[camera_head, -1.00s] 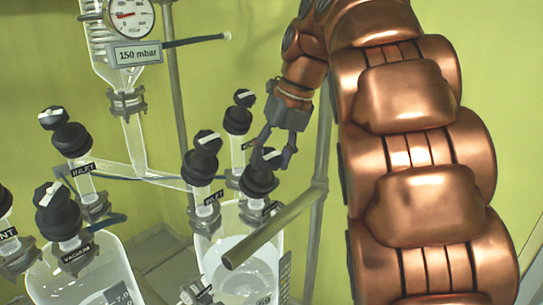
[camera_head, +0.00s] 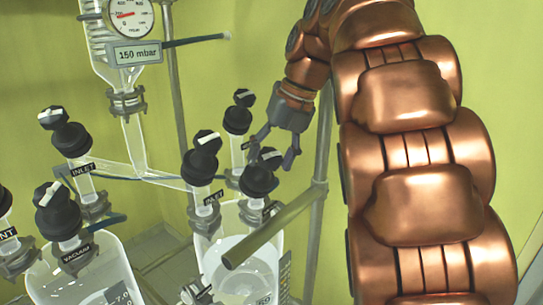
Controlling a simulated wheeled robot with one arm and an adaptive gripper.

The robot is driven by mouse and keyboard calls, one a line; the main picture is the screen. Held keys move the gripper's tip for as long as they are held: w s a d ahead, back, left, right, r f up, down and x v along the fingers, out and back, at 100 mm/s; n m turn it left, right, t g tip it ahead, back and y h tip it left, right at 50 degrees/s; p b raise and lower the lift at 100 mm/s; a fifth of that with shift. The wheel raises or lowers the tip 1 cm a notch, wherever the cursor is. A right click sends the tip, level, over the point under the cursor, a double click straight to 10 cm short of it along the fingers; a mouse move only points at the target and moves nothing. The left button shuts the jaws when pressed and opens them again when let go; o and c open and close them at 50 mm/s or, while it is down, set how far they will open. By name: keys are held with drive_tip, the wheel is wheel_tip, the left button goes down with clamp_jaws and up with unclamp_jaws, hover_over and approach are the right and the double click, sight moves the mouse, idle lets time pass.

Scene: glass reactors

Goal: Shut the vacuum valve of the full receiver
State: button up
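My gripper (camera_head: 271,160) is at the right receiver, its two fingers spread on either side of a black valve knob (camera_head: 268,157) with a white mark. Small gaps seem to show between the fingers and the knob. This valve's label is hidden. The right receiver (camera_head: 215,245) is a clear glass vessel with some liquid low inside. The left receiver (camera_head: 120,262) also holds liquid, its lower part cut off by the frame. Its valve labelled VACUUM (camera_head: 60,218) has a black knob with a slanted white mark.
INLET valves (camera_head: 73,138) (camera_head: 202,160) and another black-knobbed valve (camera_head: 239,115) stand close by. A grey rail (camera_head: 270,228) crosses in front of the right receiver, joined to an upright post (camera_head: 315,230). A gauge (camera_head: 128,15) sits above a 150 mbar sign (camera_head: 138,54).

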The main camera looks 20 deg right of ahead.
drive_tip(key=shift+o, duration=0.6)
